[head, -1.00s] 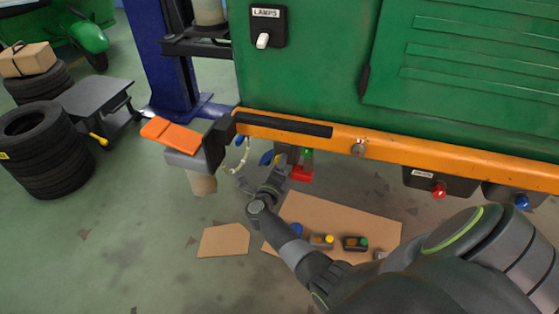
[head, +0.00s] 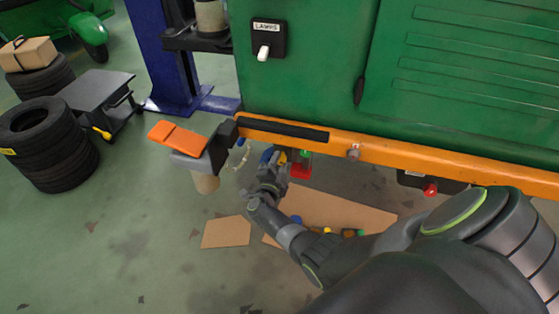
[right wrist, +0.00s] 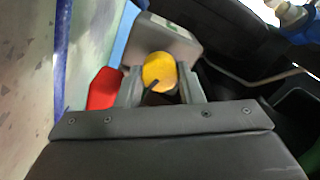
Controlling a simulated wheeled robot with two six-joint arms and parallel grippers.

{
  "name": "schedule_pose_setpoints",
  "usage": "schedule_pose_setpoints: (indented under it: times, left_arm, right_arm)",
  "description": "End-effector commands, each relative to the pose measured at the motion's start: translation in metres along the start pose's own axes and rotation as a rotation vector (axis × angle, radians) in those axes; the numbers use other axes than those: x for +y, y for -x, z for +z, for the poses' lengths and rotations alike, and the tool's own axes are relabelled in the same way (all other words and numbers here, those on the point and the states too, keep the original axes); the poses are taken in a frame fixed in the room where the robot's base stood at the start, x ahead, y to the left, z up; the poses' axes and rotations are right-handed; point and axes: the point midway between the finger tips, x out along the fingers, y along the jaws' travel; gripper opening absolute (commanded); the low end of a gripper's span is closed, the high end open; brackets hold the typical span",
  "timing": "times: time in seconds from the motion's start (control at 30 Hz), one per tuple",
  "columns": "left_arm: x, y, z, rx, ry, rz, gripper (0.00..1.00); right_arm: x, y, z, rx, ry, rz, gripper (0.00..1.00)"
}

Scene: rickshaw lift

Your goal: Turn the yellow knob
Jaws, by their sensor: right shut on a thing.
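The yellow knob (right wrist: 159,70) is round and has a dark mark on its face. In the right wrist view it sits between the fingers of my right gripper (right wrist: 161,85), in front of a grey housing (right wrist: 163,38). My right gripper is shut on the knob. In the head view my right gripper (head: 277,164) is under the orange beam (head: 400,162), and a bit of yellow shows at its tips. The rest of the knob is hidden there by the gripper. My left gripper is not in view.
A red part (head: 301,171) is just right of the gripper, and a blue part (head: 267,155) is just left. An orange pad (head: 178,137) on a bracket sticks out left of the beam. Cardboard (head: 226,232) lies on the floor below. Open floor is at the lower left.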

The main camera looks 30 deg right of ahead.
Motion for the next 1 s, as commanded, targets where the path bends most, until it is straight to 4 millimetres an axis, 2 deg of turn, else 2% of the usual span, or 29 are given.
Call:
schedule_pose_setpoints:
  times: [0.4,1.0]
  left_arm:
    - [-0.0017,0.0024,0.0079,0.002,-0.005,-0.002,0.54]
    - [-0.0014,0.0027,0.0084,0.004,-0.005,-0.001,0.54]
  right_arm:
    - [-0.0012,0.0004,0.001,-0.004,0.223,0.0,0.11]
    - [-0.0006,0.0006,0.0014,-0.003,0.265,0.0,0.11]
